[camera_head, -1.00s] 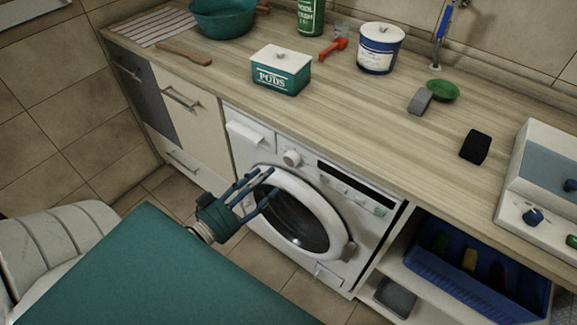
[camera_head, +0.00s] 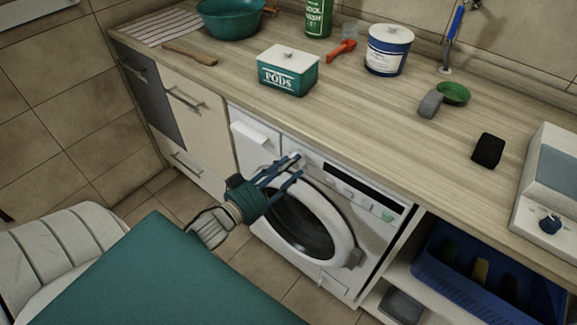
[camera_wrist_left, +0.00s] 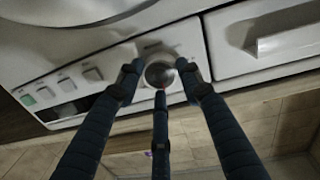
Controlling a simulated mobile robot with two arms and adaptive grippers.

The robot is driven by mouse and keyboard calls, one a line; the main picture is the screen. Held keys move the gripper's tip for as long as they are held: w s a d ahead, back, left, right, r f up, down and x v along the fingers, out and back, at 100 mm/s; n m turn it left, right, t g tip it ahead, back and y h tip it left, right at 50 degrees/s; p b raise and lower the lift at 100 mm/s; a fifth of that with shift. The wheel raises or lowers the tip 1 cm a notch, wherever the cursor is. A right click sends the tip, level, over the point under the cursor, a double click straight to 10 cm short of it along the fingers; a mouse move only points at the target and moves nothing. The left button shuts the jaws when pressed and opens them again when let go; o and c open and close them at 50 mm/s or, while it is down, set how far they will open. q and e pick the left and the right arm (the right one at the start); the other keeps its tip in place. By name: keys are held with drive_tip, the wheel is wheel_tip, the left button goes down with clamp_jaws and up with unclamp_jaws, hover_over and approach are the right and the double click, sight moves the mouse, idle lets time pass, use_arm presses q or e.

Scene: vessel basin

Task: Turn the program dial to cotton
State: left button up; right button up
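The washing machine (camera_head: 335,263) stands under the counter with its round door shut. Its program dial (camera_wrist_left: 160,74) is a round knob on the front panel, seen nearly head-on in the left wrist view; its marking is too small to read. My left gripper (camera_head: 293,166) is in front of the panel at the dial, which its fingers partly hide in the head view. In the left wrist view, the three fingers of the gripper (camera_wrist_left: 160,80) are spread around the dial, with small gaps at its sides. I cannot tell whether any finger touches it. My right gripper is not in view.
The detergent drawer (camera_head: 252,136) is beside the dial. A row of buttons (camera_wrist_left: 67,85) lies on its other side. A pods box (camera_head: 288,72) and a white-and-blue tub (camera_head: 387,50) stand on the counter (camera_head: 360,110). A blue crate (camera_head: 430,276) sits on the right shelf.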

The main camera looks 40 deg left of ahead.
use_arm(q)
drive_tip(key=shift+r, duration=0.15)
drive_tip(key=shift+c, duration=0.7)
drive_tip(key=shift+w+a, duration=0.1)
drive_tip(key=shift+r, duration=0.15)
